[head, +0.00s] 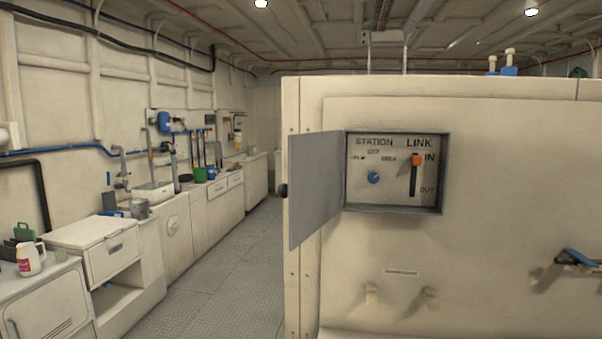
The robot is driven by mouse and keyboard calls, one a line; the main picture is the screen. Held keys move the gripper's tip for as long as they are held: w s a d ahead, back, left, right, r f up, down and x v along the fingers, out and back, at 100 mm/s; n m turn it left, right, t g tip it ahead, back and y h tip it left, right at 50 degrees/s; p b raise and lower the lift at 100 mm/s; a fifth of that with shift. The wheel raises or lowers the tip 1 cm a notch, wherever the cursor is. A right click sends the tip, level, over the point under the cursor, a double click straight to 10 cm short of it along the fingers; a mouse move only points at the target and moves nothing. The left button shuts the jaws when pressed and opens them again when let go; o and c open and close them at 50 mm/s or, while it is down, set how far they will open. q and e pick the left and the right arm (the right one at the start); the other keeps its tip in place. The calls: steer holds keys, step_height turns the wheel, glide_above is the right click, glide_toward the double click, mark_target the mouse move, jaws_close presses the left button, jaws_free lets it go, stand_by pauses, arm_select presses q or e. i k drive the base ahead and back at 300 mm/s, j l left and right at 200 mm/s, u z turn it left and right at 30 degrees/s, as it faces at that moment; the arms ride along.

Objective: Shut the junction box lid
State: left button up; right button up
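The junction box (441,200) is set into the pale panel right of centre in the head view. Its grey lid (315,188) is hinged at the box's left side and stands swung wide open to the left. A dark knob shows at the lid's outer left edge. Inside the box are a blue round knob (374,178) under the word STATION and an orange-topped lever (416,161) under LINK, at the IN end. Neither of my grippers shows in this view.
A blue and black handle (577,257) sticks out of the panel at the right. Two small pale pegs (430,299) jut out below the box. An open walkway (215,285) runs along the left, beside counters carrying a jug (30,260) and a pot (138,209).

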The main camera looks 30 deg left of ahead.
mark_target(314, 190)
steer(key=j+z, duration=0.1)
steer(key=j, duration=0.55)
steer(key=k+j+z, duration=0.1)
steer(key=j, duration=0.5)
steer(key=k+j+z, duration=0.1)
steer(key=j, duration=0.55)
steer(key=l+z, duration=0.15)
steer(key=l, duration=0.2)
